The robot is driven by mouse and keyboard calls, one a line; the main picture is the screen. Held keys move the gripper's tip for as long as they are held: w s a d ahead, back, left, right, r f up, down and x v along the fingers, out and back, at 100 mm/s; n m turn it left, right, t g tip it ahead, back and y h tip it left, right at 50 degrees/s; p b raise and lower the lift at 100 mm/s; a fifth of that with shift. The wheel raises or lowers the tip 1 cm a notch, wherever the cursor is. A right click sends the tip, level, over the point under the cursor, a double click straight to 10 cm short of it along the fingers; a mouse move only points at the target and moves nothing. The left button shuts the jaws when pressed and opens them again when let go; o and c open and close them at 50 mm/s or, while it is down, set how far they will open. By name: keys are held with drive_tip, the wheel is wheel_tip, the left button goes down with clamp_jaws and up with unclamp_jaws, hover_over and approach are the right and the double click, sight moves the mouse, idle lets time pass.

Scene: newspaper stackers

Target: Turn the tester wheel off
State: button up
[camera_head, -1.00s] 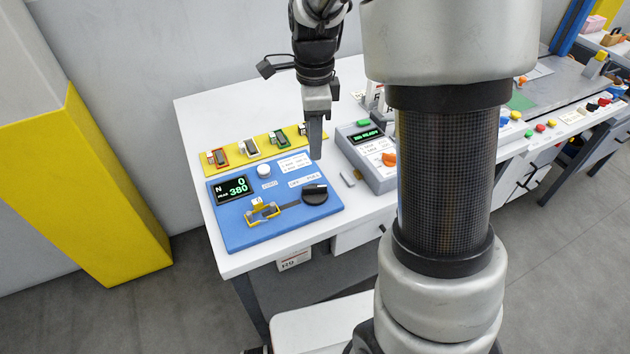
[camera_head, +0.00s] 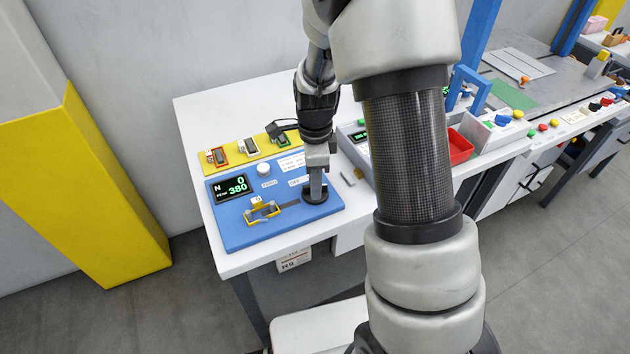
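The tester is a blue panel (camera_head: 240,233) on the white table. Its black round wheel (camera_head: 309,198) sits at the panel's right side. My gripper (camera_head: 317,192) points down at the wheel and covers much of it, including the wheel's pointer and part of the label beside it. The fingertips appear to be at the wheel, but whether they touch or grasp it cannot be told.
A yellow strip (camera_head: 231,155) with several small parts lies behind the panel. A white button (camera_head: 263,169) and a yellow clamp (camera_head: 262,210) are on the panel. A grey box with a green display (camera_head: 360,136) stands to the right, partly behind my arm.

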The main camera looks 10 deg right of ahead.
clamp_jaws()
